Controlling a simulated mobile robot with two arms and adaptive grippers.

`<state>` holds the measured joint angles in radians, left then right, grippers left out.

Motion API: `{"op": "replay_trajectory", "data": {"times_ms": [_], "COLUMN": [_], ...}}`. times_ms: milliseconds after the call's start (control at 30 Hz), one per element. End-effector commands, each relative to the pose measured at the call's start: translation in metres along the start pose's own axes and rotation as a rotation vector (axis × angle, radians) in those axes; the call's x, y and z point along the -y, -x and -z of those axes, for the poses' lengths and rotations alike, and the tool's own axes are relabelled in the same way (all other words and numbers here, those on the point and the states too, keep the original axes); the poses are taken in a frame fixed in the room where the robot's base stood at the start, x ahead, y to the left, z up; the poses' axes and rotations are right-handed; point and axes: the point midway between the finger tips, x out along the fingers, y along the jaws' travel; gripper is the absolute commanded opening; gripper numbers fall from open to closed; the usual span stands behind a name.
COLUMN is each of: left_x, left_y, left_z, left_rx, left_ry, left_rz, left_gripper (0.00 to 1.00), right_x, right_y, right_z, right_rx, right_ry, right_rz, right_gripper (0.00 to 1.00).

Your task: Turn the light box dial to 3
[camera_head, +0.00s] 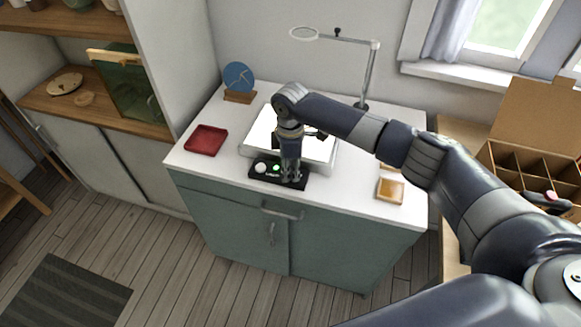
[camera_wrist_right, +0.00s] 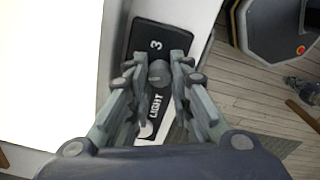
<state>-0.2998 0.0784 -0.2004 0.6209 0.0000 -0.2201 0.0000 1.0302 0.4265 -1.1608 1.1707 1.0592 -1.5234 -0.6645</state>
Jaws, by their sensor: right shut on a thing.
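The white light box (camera_head: 318,150) lies on the white cabinet top, its panel glowing. Its black control strip (camera_head: 262,178) runs along the front edge, with a white round knob and a green lit spot at its left part. In the right wrist view the strip (camera_wrist_right: 143,38) shows a "3" and the word "LIGHT". The grey dial (camera_wrist_right: 159,74) sits between the fingers of my right gripper (camera_wrist_right: 158,72), which is shut on it. In the head view my right gripper (camera_head: 291,178) points down over the strip's right part and hides the dial. My left gripper is not in view.
A red tray (camera_head: 206,140) and a blue disc on a stand (camera_head: 239,78) are left on the cabinet top (camera_head: 226,178). A magnifier on an arm (camera_head: 372,70) stands behind. An amber-coloured dish (camera_head: 390,190) lies to the right. A compartment box (camera_head: 530,165) is at far right.

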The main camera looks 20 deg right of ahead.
Motion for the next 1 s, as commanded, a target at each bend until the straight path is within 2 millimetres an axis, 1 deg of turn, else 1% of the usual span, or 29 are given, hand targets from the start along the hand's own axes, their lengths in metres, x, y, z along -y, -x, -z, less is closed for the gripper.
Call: {"op": "replay_trajectory", "data": {"times_ms": [33,267,500,1000], "left_x": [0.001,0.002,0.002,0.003], "left_y": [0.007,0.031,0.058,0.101], "left_z": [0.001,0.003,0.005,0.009], "left_rx": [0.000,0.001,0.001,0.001], "left_ry": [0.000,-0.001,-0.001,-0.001], "left_rz": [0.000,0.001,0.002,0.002], "left_gripper": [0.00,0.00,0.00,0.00], "right_x": [0.001,0.002,0.002,0.002], "right_y": [0.003,0.005,0.005,0.004], "right_z": [0.000,0.001,0.001,0.001], "right_rx": [0.000,0.000,0.000,0.001], "right_ry": [-0.023,-0.185,-0.412,-0.887], "right_rz": [0.004,0.006,0.005,0.005], "right_gripper": [0.00,0.00,0.00,0.00]}}
